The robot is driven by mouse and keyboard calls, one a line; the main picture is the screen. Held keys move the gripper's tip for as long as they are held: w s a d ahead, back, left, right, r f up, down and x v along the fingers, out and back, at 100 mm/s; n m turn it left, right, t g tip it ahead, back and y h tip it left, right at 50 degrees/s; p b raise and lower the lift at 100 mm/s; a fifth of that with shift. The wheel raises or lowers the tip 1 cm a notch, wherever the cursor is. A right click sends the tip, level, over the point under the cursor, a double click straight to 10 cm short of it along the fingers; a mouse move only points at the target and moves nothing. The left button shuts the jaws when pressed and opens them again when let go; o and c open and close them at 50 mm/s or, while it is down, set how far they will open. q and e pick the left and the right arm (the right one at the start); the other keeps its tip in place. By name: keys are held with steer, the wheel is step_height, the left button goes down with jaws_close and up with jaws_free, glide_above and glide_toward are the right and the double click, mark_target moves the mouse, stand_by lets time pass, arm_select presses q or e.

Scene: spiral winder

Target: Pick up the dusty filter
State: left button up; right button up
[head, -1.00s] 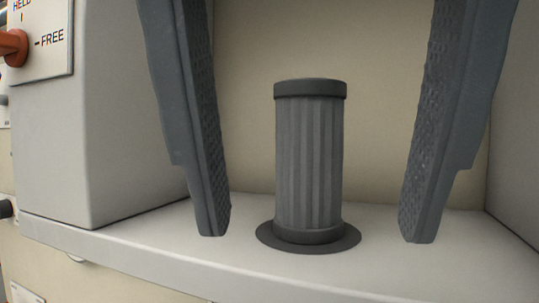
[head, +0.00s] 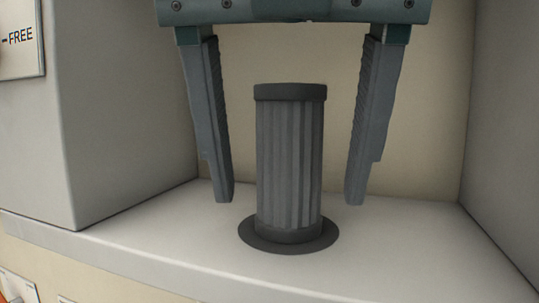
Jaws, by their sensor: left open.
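The dusty filter (head: 288,165) is a grey pleated cylinder with dark end caps. It stands upright on a dark round base (head: 325,238) on the light shelf in the head view. My left gripper (head: 290,200) is open, its two long grey fingers pointing down. One finger shows left of the filter and the other right of it, with a visible gap on each side. The filter shows in full, and neither finger covers it. I cannot tell how far the fingers are from it in depth. My right gripper is not in view.
The filter stands in a pale recess on a shelf (head: 400,255). A grey box-like housing (head: 110,110) rises on the left and a grey wall (head: 508,120) on the right. A plate marked "FREE" (head: 20,40) is at the upper left. The shelf's right part is clear.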

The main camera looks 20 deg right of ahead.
mark_target(289, 162)
arm_select(q)
steer(key=w+p, duration=0.1)
steer(key=w, duration=0.1)
steer(key=w+d+p, duration=0.1)
steer(key=shift+w+d+r, duration=0.2)
steer(key=shift+w, duration=0.2)
steer(key=shift+w+f+p, duration=0.2)
steer(key=shift+w+p, duration=0.1)
steer(key=shift+p, duration=0.2)
steer(key=shift+w+d+f, duration=0.1)
steer(key=shift+w+f, duration=0.05)
steer(key=shift+f, duration=0.4)
steer(key=shift+c, duration=0.3)
steer(key=c, duration=1.2)
